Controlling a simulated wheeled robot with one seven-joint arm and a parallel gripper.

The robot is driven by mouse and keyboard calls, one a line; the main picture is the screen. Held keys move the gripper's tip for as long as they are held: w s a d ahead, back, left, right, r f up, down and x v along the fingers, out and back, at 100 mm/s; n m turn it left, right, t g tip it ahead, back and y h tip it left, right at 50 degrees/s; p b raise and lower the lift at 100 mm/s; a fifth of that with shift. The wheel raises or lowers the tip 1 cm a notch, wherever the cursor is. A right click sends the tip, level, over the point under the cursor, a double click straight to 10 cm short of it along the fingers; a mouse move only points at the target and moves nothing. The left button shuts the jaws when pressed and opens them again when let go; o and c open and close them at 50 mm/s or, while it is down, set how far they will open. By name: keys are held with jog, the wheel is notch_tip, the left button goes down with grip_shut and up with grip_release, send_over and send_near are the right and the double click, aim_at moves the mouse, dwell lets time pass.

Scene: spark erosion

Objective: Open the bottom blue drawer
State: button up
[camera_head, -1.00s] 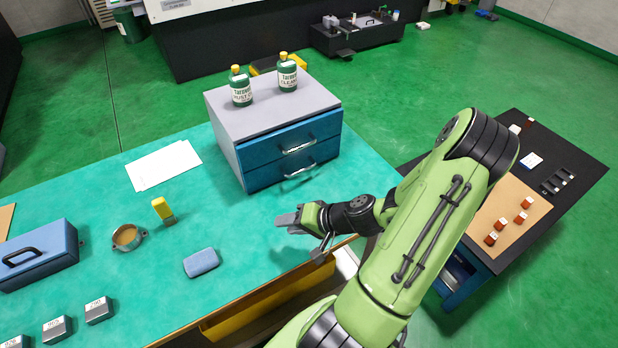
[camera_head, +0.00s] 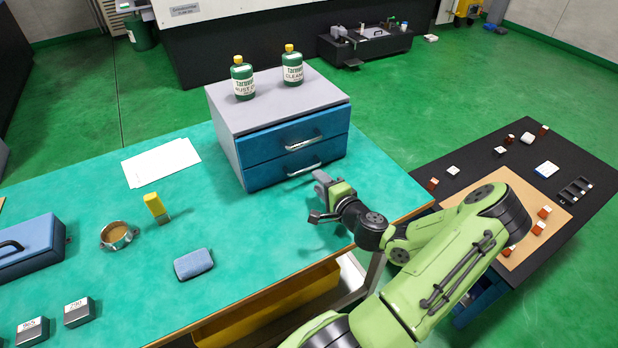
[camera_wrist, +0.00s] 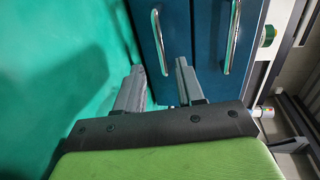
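The bottom blue drawer (camera_head: 265,177) is shut in the grey cabinet on the green table. Its curved metal handle (camera_head: 304,170) runs along its front. In the wrist view the picture is turned sideways; this handle (camera_wrist: 158,40) is the left one, nearer the green tabletop. My gripper (camera_head: 319,193) is just in front of the drawer's right part, low over the table. In the wrist view its two fingers (camera_wrist: 160,72) are apart, with the handle's near end appearing between them. I cannot tell whether they touch it. Nothing is gripped.
The top blue drawer (camera_head: 270,147), also shut, has its own handle (camera_head: 303,145) just above. Two green bottles (camera_head: 242,80) (camera_head: 292,67) stand on the cabinet top (camera_head: 265,108). A blue-grey block (camera_head: 193,264) lies on the table. The table in front of the cabinet is clear.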

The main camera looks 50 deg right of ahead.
jog(key=x, duration=0.6)
jog(key=shift+w+d, duration=0.1)
jog(key=shift+w, duration=0.3)
jog(key=shift+c, duration=0.5)
grip_shut()
